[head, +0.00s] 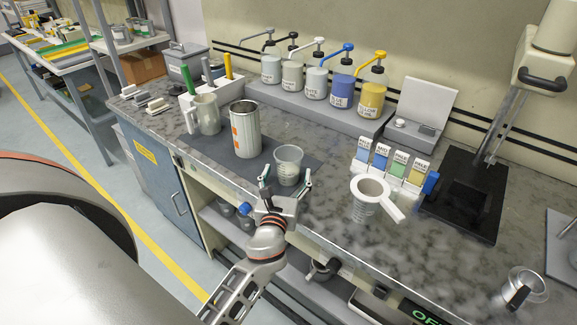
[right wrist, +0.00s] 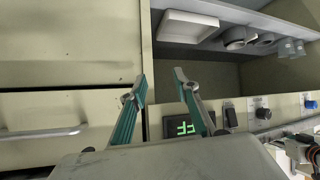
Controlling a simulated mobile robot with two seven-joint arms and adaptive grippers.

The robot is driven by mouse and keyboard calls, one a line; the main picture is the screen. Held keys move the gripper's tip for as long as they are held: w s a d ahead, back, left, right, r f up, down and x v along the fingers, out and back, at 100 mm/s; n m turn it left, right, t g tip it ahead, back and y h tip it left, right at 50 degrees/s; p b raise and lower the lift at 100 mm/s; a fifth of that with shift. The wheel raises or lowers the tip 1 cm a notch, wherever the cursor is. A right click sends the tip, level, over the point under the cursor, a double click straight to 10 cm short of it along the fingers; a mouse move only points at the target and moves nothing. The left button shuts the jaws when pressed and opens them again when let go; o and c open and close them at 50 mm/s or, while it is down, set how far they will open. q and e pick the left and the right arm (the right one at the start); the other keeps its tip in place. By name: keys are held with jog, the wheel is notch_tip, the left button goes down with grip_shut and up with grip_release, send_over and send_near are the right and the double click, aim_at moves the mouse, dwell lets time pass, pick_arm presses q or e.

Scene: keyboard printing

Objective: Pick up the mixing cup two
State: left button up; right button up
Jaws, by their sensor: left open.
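A clear mixing cup (head: 288,165) stands upright on the dark mat, at the middle of the counter in the head view. My left gripper (head: 287,182) is open just in front of it, with a fingertip at either side of its lower part; I cannot tell whether they touch. Another clear cup (head: 363,209) stands to the right with a white strainer (head: 370,188) on top. No label shows which cup is number two. My right gripper (right wrist: 160,82) is open and empty in the right wrist view, facing the cabinet front.
A metal can (head: 245,132) and a grey jug (head: 207,114) stand left of the cup. Pump bottles (head: 343,90) line the back ledge. Small labelled boxes (head: 381,158) stand at the right. More cups (head: 245,216) sit on the shelf below. A green display (right wrist: 186,127) is on the panel.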

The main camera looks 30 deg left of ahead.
pick_arm(q)
jog(key=shift+w+a, duration=0.1)
jog(key=shift+w, duration=0.1)
jog(key=c, duration=1.3)
jog(key=shift+o, duration=0.2)
